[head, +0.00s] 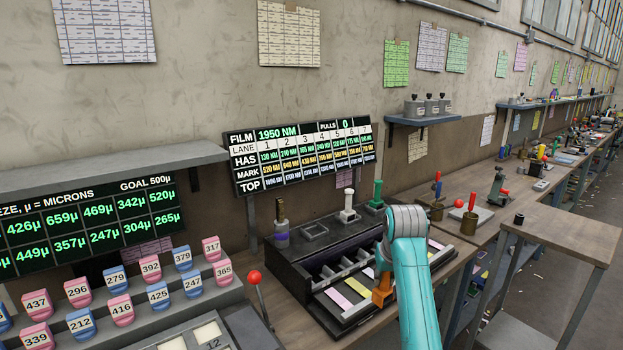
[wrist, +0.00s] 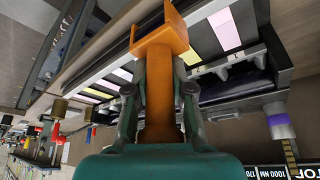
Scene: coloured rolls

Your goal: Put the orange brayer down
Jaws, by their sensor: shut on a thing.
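The orange brayer (head: 383,291) shows in the head view low over the front of the black lane tray (head: 292,281), beside my teal arm. In the wrist view my gripper (wrist: 161,95) is shut on the handle of the orange brayer (wrist: 165,45), its forked frame pointing away from my palm. In the head view the arm hides most of my gripper. I cannot tell whether the brayer touches the tray. Behind the lanes stand a purple brayer (head: 281,236), a white brayer (head: 348,207) and a green brayer (head: 377,195). An empty square holder (head: 315,231) lies between purple and white.
The lanes hold coloured strips, such as a pink strip (head: 338,299). A red-knobbed lever (head: 256,280) stands left of the tray. Numbered pink and blue blocks (head: 121,310) fill the lower left. A wooden stand (head: 565,238) and a cluttered bench (head: 470,190) are to the right.

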